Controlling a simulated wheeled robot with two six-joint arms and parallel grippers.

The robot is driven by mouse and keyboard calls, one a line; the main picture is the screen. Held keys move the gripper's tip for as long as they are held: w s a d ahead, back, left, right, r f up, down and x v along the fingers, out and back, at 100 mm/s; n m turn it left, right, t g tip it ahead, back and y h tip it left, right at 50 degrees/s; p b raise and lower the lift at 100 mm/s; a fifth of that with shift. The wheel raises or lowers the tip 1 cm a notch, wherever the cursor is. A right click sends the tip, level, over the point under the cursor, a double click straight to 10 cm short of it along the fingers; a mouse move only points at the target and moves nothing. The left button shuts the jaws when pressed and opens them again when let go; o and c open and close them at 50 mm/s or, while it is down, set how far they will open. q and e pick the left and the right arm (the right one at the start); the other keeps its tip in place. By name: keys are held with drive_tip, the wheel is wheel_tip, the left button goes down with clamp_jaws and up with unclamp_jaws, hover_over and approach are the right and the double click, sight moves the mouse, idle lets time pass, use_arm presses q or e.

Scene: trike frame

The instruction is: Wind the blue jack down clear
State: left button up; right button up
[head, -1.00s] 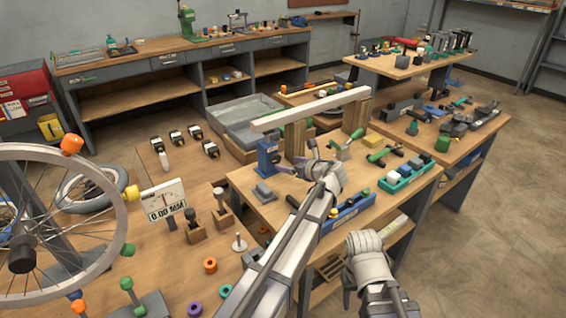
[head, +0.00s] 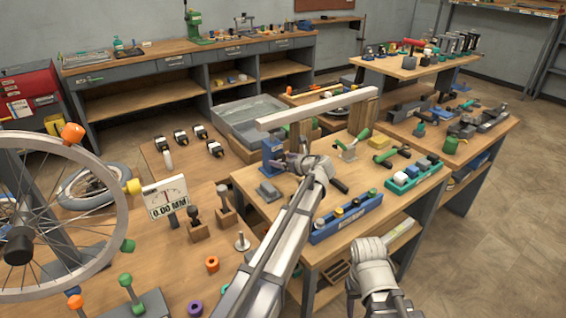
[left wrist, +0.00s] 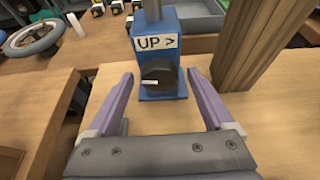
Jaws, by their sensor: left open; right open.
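The blue jack (head: 272,153) stands upright on the workbench under the left end of a pale beam (head: 318,107). In the left wrist view the jack (left wrist: 159,30) carries an "UP >" label and a black round knob (left wrist: 155,82) with a white mark. Its grey rod rises out of that view, so its contact with the beam cannot be told. My left gripper (head: 285,161) is open in front of the jack. Its purple fingers (left wrist: 160,78) stand either side of the knob, apart from it. My right gripper (head: 352,298) is low in front of the bench, its fingers mostly hidden.
A wooden post (left wrist: 265,45) stands close right of the jack. A blue tray (head: 346,220) and a green tray (head: 415,176) lie to the right. A wheel (head: 60,215) stands at left.

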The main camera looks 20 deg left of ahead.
use_arm(q)
drive_tip(key=c, duration=1.4)
drive_tip(key=shift+o, duration=0.2)
drive_tip(key=shift+s, duration=0.1)
drive_tip(key=shift+n+t+h, duration=0.5)
drive_tip(key=shift+n+t, duration=0.2)
drive_tip(key=shift+n, duration=0.4)
drive_tip(key=shift+n+t+h+b, duration=0.4)
drive_tip(key=shift+n+t+b, duration=0.3)
drive_tip(key=shift+n, duration=0.5)
drive_tip(key=o, duration=1.4)
drive_tip(key=shift+c, duration=0.2)
